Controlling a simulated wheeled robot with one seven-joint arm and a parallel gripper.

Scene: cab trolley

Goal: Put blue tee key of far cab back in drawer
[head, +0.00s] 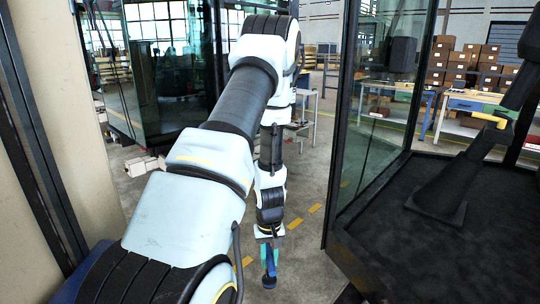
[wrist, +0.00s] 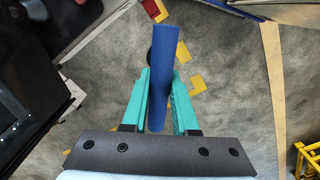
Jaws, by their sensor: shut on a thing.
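The blue tee key (wrist: 161,70) is between the teal fingers of my gripper (wrist: 160,95) in the wrist view. My gripper is shut on its blue handle, and a dark round end shows behind it. In the head view my gripper (head: 268,258) hangs low over the floor with the blue tee key (head: 269,280) pointing down. The key is clear of the floor and of other things, as far as I can see. No drawer that I can be sure is the task's drawer shows.
A glass cab door (head: 375,130) and a dark cab floor (head: 440,215) with a lever are at right. Another glazed cab (head: 160,75) stands at back left. Workbenches (head: 480,105) with boxes stand far back. Open floor with yellow marks (head: 313,208) lies around my gripper.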

